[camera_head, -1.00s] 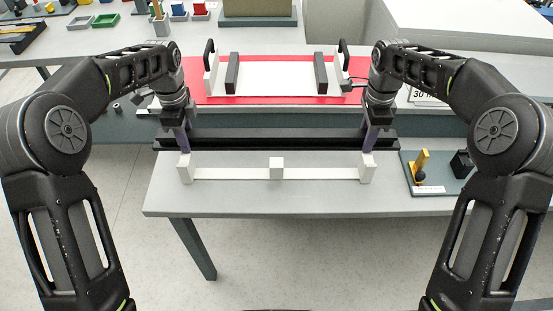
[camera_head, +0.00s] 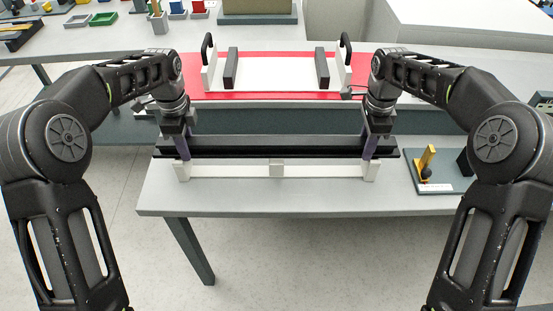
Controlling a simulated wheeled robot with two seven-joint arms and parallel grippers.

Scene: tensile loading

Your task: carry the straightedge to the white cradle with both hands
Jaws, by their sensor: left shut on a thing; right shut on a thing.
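The straightedge (camera_head: 275,147) is a long black bar running left to right across the front table. My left gripper (camera_head: 182,147) is shut on it near its left end, and my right gripper (camera_head: 370,146) is shut on it near its right end. The bar looks level. The white cradle (camera_head: 230,171) is a thin white strip with three white blocks, lying on the grey front table. The straightedge overlaps the back of the cradle in this view and hides the tops of its blocks. I cannot tell whether they touch.
Behind, a red mat (camera_head: 275,95) carries a white plate (camera_head: 275,77) with dark bars and black handles. A small grey base (camera_head: 440,185) with a yellow piece sits right of the cradle. The front table (camera_head: 290,200) is clear in front of the cradle.

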